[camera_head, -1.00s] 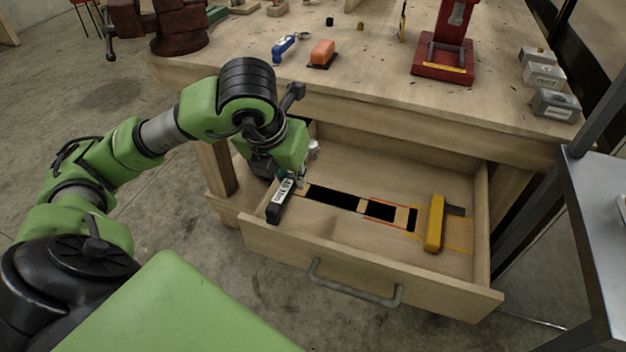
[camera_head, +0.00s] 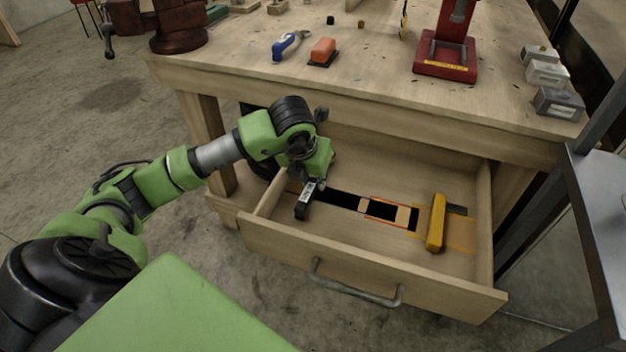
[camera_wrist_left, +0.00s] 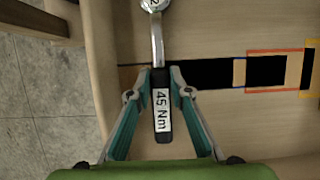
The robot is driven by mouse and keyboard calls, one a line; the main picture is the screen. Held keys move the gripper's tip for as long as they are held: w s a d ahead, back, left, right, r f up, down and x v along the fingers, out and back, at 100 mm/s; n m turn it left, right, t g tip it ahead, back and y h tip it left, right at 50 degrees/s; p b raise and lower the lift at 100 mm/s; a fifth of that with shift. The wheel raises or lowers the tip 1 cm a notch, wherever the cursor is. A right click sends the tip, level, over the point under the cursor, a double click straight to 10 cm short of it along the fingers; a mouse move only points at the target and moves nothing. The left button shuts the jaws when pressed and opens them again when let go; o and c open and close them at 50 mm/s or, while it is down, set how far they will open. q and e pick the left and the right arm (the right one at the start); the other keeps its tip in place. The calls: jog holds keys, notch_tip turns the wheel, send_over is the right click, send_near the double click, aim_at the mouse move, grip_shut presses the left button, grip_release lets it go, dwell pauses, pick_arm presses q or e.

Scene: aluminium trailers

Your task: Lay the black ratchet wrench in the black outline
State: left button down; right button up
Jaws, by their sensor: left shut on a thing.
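The black ratchet wrench (camera_head: 304,205) has a black handle with a white "45 Nm" label and a metal shaft. In the left wrist view the wrench (camera_wrist_left: 162,118) points away from me, crosswise to the black outline. My left gripper (camera_wrist_left: 160,84) is shut on its handle; in the head view the gripper (camera_head: 313,186) is over the left part of the open drawer. The black outline (camera_head: 340,199) is a long dark strip on the drawer floor, running right from beneath the gripper. Its left end is partly hidden. My right gripper is not in view.
The open drawer (camera_head: 365,265) also holds a yellow tool (camera_head: 436,222) at the right, beside red and orange outlines. The workbench top (camera_head: 380,80) overhangs its back. A red stand (camera_head: 446,55), grey boxes (camera_head: 558,103) and an orange block (camera_head: 323,50) are on the bench.

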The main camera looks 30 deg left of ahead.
pick_arm(q)
jog(key=c, duration=1.8)
grip_release()
jog(key=shift+c, duration=0.2)
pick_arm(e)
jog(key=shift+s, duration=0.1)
pick_arm(q)
jog(key=shift+r, duration=0.1)
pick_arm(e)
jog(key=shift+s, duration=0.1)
pick_arm(q)
jog(key=shift+s+r, duration=0.1)
jog(key=shift+r, duration=0.1)
jog(key=p+v, duration=0.1)
jog(key=v, duration=1)
jog(key=shift+s+r, duration=0.2)
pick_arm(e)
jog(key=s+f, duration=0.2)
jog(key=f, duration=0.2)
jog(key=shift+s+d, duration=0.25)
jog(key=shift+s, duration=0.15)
pick_arm(q)
jog(key=shift+d, duration=0.15)
